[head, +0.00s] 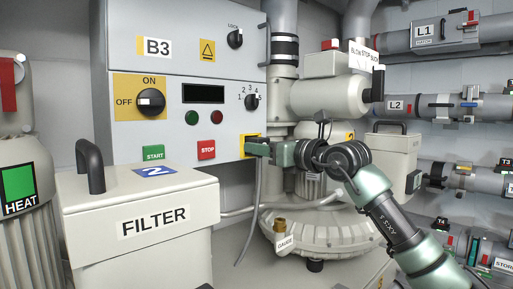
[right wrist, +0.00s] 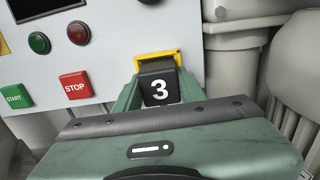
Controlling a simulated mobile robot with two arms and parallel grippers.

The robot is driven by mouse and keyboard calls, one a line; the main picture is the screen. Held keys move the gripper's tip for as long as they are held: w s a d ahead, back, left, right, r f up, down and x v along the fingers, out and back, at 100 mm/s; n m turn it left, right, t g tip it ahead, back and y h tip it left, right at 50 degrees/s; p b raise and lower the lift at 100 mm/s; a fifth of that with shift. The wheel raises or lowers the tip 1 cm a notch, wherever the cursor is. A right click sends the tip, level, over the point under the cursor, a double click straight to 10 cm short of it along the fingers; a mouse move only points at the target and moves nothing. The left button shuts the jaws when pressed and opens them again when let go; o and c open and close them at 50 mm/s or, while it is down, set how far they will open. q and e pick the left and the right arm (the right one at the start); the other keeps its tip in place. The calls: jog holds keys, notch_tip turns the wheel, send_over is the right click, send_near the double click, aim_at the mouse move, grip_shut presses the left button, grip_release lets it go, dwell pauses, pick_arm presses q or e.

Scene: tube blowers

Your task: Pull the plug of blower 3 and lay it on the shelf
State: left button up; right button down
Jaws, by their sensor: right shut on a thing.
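The plug of blower 3 is a black block with a white 3 (right wrist: 160,88) in the right wrist view. It is at a yellow-framed socket (right wrist: 176,54) on the lower right of the B3 control panel (head: 200,80). My right gripper (head: 264,149) is shut on the plug, its green fingers on both sides. In the head view the fingers mostly hide the plug, and the yellow socket edge (head: 249,137) shows behind them. I cannot tell how far the plug sits in the socket. My left gripper is not in view. I cannot make out the shelf for certain.
The panel has a green START button (head: 153,153), a red STOP button (head: 206,149) and knobs near the socket. A FILTER box (head: 140,235) stands in front at left. The blower body (head: 320,235) and a grey cable (head: 258,205) are close below my gripper.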

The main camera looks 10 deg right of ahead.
jog(key=shift+f, duration=0.15)
jog(key=b+v, duration=0.4)
jog(key=v, duration=0.2)
jog(key=shift+s, duration=0.25)
dwell(0.8)
jog(key=shift+d+r, duration=0.15)
jog(key=shift+r, duration=0.05)
jog(key=b+v, duration=0.6)
jog(key=v, duration=0.9)
jog(key=shift+s+d+b, duration=0.2)
jog(key=shift+s+b, duration=0.1)
jog(key=shift+b, duration=0.1)
dwell(0.6)
